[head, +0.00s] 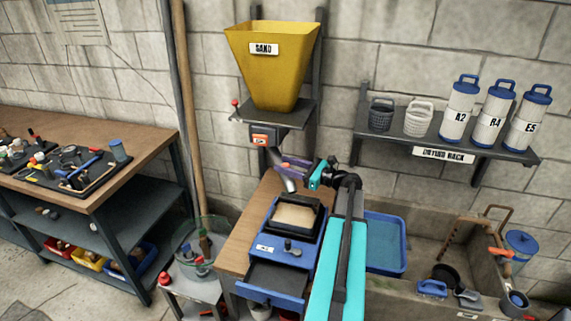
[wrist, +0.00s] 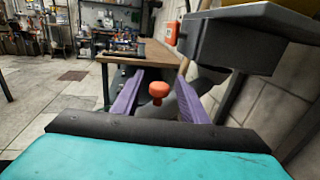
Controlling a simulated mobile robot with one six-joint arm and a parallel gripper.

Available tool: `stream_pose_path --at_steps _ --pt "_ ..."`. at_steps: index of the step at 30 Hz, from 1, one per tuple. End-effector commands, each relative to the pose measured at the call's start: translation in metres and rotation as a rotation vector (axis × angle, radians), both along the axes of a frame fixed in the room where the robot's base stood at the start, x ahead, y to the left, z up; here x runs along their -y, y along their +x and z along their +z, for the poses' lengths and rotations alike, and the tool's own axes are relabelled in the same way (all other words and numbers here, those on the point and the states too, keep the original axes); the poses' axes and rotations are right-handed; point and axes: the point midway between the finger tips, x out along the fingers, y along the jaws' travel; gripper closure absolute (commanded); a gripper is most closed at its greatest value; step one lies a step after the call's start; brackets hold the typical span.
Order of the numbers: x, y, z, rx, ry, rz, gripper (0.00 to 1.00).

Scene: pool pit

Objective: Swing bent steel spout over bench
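My gripper (head: 287,164) is beside the spout's upper part, below the hopper's valve box. In the wrist view my two purple fingers (wrist: 158,98) are spread apart, with an orange knob (wrist: 158,89) showing between them. A grey curved tube, apparently the spout (wrist: 187,98), is behind the right finger. I cannot tell whether a finger touches the knob or the spout. The wooden bench (head: 243,230) is below.
A blue unit with a sand-coloured tray (head: 297,215) stands on the bench under my arm. A dark valve box (wrist: 232,42) is close above right in the wrist view. A wooden pole (head: 188,120) stands left; a drying rack (head: 440,145) is right.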

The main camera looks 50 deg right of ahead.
Motion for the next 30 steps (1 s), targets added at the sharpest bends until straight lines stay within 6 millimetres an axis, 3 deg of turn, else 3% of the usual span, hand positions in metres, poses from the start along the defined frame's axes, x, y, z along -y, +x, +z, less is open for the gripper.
stream_pose_path --at_steps 9,17,30 --pt "-0.0008 0.0020 -0.0003 0.000 0.000 0.000 0.60" --pt "-0.0011 0.0023 -0.0001 0.000 0.000 0.001 1.00" --pt "-0.0081 0.0107 -0.0001 0.000 0.000 -0.009 1.00"
